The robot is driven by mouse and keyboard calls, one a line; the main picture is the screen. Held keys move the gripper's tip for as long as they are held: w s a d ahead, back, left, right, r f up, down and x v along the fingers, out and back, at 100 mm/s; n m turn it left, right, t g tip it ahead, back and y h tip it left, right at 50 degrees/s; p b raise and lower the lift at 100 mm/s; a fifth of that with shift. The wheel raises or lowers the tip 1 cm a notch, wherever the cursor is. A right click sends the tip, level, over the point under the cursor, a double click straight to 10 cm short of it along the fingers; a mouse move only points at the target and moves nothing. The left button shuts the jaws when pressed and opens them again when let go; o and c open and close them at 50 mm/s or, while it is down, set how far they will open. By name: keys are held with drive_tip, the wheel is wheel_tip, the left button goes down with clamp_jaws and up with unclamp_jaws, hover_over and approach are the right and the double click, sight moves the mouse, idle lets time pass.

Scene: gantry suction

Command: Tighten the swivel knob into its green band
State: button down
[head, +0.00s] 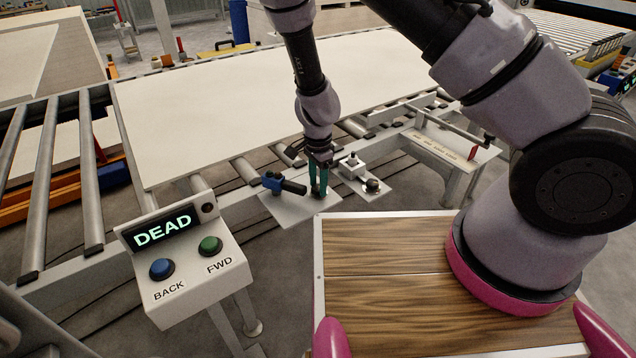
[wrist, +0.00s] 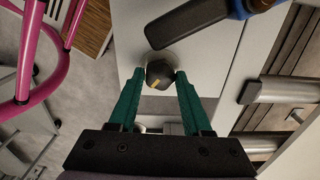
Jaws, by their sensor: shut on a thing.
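The swivel knob (wrist: 160,73) is dark and rounded, with a short yellow mark on its lower left side in the wrist view. My gripper (head: 318,189) points down at a light plate (head: 292,207) beside the conveyor. Its two teal fingers are shut on the knob from both sides, as the wrist view also shows. In the head view the fingers mostly hide the knob. I cannot make out a green band around it in either view.
A blue fitting (head: 271,181) with a black handle (head: 293,187) lies close left of my gripper. A white block (head: 352,164) and a black ball knob (head: 373,185) stand to the right. The control box (head: 190,262) reads DEAD. A large pale board (head: 220,115) covers the rollers.

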sight(318, 186)
drive_tip(key=shift+m, duration=0.5)
drive_tip(key=shift+c, duration=1.7)
unclamp_jaws()
drive_tip(key=shift+r, duration=0.1)
wheel_tip(318, 186, up, 11)
drive_tip(key=shift+f, duration=0.2)
